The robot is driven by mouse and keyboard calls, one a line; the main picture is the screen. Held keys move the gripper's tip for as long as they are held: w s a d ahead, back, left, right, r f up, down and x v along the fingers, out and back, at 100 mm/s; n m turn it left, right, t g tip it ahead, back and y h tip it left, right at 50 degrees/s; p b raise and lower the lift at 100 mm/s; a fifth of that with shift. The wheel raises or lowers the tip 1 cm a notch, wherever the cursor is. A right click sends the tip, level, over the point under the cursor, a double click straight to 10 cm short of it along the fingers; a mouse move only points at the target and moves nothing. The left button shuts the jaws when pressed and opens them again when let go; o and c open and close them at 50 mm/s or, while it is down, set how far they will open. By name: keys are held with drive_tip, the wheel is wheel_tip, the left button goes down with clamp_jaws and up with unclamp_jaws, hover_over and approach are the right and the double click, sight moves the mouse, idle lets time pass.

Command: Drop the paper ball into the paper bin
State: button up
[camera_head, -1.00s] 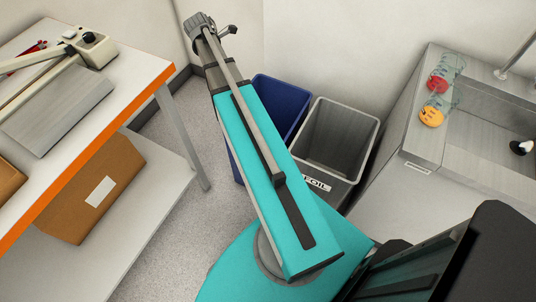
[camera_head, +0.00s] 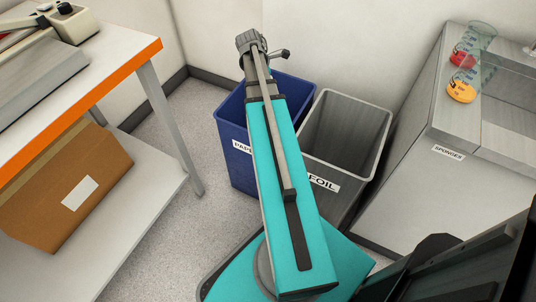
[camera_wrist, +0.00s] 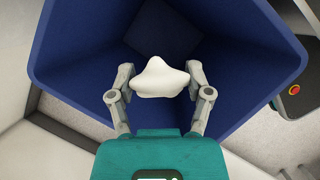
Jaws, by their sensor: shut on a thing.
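In the wrist view, my gripper (camera_wrist: 160,84) is shut on a crumpled white paper ball (camera_wrist: 160,78). The ball is held between the two fingers, over the open mouth of the blue bin (camera_wrist: 75,50). The bin's inner walls and dark floor show behind the ball. In the head view, the blue paper bin (camera_head: 236,165) stands on the floor, its label partly hidden by my arm. My arm's end is above the bin's back part there; the fingers and ball are hidden from that view.
A grey bin labelled FOIL (camera_head: 345,125) stands right beside the blue bin. A white table with an orange edge (camera_head: 85,105) is at the left, with a cardboard box (camera_head: 70,185) on its lower shelf. A counter labelled SPONGES (camera_head: 448,152) is at the right. Walls rise behind the bins.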

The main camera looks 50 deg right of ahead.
drive_tip(key=shift+s+d+f, duration=0.25)
drive_tip(key=shift+s+f, duration=0.15)
drive_tip(key=shift+s, duration=0.05)
drive_tip(key=shift+f, duration=0.1)
drive_tip(key=shift+f+b, duration=2.9)
drive_tip(key=shift+b, duration=0.25)
drive_tip(key=o, duration=0.9)
drive_tip(key=shift+o, duration=0.2)
